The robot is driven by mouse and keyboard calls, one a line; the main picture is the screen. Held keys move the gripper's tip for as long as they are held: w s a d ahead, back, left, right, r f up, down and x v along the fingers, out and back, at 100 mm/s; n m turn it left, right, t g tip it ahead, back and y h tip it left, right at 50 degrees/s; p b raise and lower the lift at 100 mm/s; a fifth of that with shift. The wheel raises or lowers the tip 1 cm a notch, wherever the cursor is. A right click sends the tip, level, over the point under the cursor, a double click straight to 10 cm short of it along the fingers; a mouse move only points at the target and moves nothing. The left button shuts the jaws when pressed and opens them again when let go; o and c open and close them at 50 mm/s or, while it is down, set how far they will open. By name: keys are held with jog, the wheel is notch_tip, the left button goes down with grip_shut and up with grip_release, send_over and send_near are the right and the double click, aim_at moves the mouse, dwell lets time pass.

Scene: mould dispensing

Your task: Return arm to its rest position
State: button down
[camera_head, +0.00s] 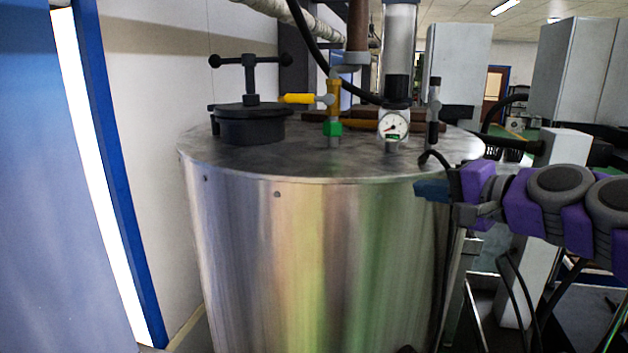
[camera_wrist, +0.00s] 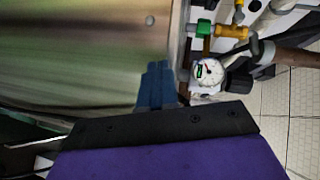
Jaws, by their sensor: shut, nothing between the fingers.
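My arm comes in from the right in the head view, with purple and grey links. My gripper (camera_head: 431,189) is at its left end, with blue fingers shut and empty. It is in front of the upper right side of a large metal tank (camera_head: 320,240); I cannot tell whether it touches the wall. In the wrist view, the blue fingers (camera_wrist: 157,84) are together in front of the tank wall (camera_wrist: 75,50), near its rim.
On the tank lid are a black clamped cap (camera_head: 248,125), a yellow-handled valve (camera_head: 300,98) with a green fitting, and a pressure gauge (camera_head: 393,126). A blue-edged panel (camera_head: 100,110) stands at the left. Grey cabinets (camera_head: 457,75) stand behind at the right.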

jog(key=s+a+f+n+g+h+b, duration=0.1)
jog(key=s+a+f+n+g+b, duration=0.2)
jog(key=f, duration=0.4)
jog(key=s+a+f+n+g, duration=0.1)
jog(key=s+a+f+g, duration=0.1)
jog(key=s+a+f, duration=0.5)
jog(key=s+a+f+n+g+h+b, duration=0.1)
jog(key=s+a+f+n+g+b, duration=0.15)
jog(key=f, duration=0.55)
jog(key=s+d+f+n+g+h+b, duration=0.1)
jog(key=s+d+f+g+h+b, duration=0.1)
jog(key=s+f, duration=0.8)
jog(key=s+d+f+n+g+h+b, duration=0.1)
jog(key=s+d+f+g+h, duration=0.3)
jog(key=s+f, duration=0.7)
jog(key=shift+s+d+f+n+g+b, duration=0.15)
jog(key=shift+s+f+n+g+b, duration=0.25)
jog(key=shift+s+g, duration=0.35)
jog(key=shift+r, duration=0.1)
